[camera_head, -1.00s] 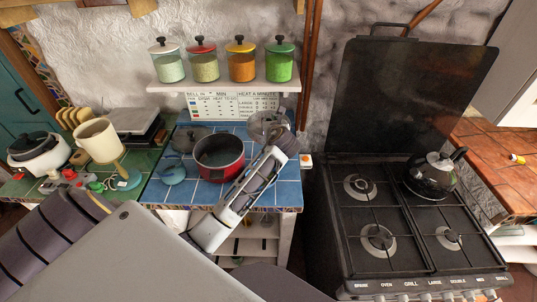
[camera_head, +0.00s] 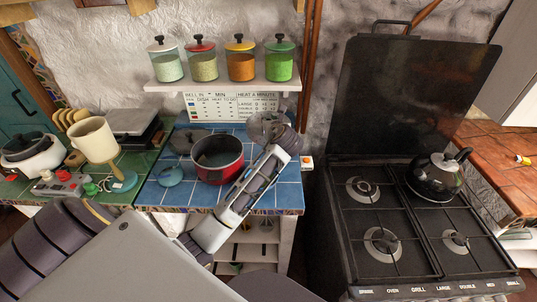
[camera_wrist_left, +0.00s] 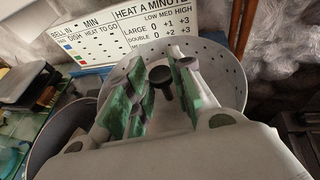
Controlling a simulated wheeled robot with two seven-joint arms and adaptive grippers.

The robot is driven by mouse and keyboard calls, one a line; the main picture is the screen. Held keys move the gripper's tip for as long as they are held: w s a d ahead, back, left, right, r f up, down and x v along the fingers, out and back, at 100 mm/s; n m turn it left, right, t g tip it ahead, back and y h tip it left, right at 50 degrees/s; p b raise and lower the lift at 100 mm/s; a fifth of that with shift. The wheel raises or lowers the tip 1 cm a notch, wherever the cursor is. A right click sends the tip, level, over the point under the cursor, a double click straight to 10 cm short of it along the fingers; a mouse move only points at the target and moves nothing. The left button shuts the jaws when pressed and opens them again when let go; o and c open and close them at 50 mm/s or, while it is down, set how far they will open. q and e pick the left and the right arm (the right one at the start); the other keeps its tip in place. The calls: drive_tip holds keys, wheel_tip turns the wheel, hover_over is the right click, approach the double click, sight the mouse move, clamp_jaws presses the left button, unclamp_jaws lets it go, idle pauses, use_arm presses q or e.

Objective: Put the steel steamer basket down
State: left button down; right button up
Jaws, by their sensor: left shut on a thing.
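The steel steamer basket (camera_head: 258,127) is at the back right of the blue-tiled counter (camera_head: 288,195), just right of the red pot (camera_head: 217,172). The left wrist view shows its perforated wall (camera_wrist_left: 222,68) curving around my fingers. My left gripper (camera_wrist_left: 158,88) reaches down into it and is shut on the dark post (camera_wrist_left: 160,74) in its middle. In the head view my left gripper (camera_head: 272,130) partly covers the basket. The basket's underside is hidden, so I cannot tell whether it touches the tiles. My right gripper is not in view.
A shelf with jars (camera_head: 225,86) hangs above. The stove (camera_head: 392,215), carrying a black kettle (camera_head: 435,178), stands right. Bare blue tiles show at the front.

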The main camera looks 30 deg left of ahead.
use_arm(q)
drive_tip(key=shift+f, duration=3.1)
drive_tip(key=shift+f, duration=1.9)
drive_tip(key=c, duration=1.2)
unclamp_jaws()
drive_tip(key=shift+f, duration=0.1)
drive_tip(key=shift+c, duration=0.2)
drive_tip(key=shift+v, duration=6.05)
